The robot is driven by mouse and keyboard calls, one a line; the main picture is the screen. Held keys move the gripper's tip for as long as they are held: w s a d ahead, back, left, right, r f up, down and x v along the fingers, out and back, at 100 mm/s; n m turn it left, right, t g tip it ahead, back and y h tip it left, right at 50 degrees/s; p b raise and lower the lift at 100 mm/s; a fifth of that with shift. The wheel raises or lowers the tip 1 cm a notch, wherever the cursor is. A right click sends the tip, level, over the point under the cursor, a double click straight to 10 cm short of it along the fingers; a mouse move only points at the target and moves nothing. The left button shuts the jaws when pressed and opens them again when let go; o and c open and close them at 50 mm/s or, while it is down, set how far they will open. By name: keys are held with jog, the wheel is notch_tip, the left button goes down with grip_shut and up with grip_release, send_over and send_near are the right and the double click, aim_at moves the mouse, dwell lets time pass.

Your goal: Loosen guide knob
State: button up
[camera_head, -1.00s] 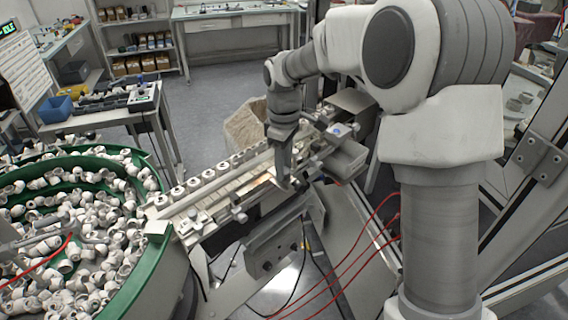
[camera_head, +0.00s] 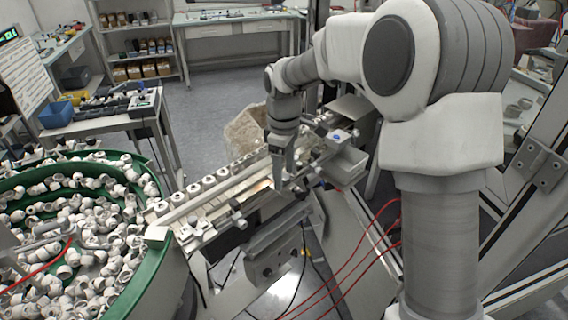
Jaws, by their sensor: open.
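My gripper (camera_head: 279,184) points down over the far half of the linear feed track (camera_head: 220,200), which runs from the green bowl toward the machine. Its jaws are open, though the fingertips are small and partly merge with the track behind them. Small knobs sit along the track's near side, one of them a round grey knob (camera_head: 241,223) left of my gripper. Another small knob (camera_head: 318,169) is to the right of my gripper. I cannot tell which is the guide knob. No contact between my gripper and a knob can be made out.
A green bowl feeder (camera_head: 158,215) full of white caps stands at left. A row of caps (camera_head: 208,182) sits on the track. A grey box (camera_head: 345,165) and metal frame posts (camera_head: 535,160) are at right. Red hoses (camera_head: 365,245) hang below. Open floor lies behind.

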aim_at(284, 176)
notch_tip(284, 176, up, 17)
jog(key=shift+r, duration=0.2)
dwell(0.4)
jog(key=s+d+r+m+t, duration=0.25)
jog(key=s+d+m, duration=0.55)
jog(key=s, duration=0.5)
jog(key=s+d+f+m+t, duration=0.1)
jog(key=s+d+f+m, duration=0.1)
jog(key=s, duration=0.4)
jog(key=s+d+f+m+t, duration=0.2)
jog(key=s+d+f+m, duration=0.1)
jog(key=s+d+f, duration=0.1)
jog(key=shift+s+d+f, duration=0.2)
jog(key=shift+s+f, duration=0.4)
jog(key=shift+s, duration=0.65)
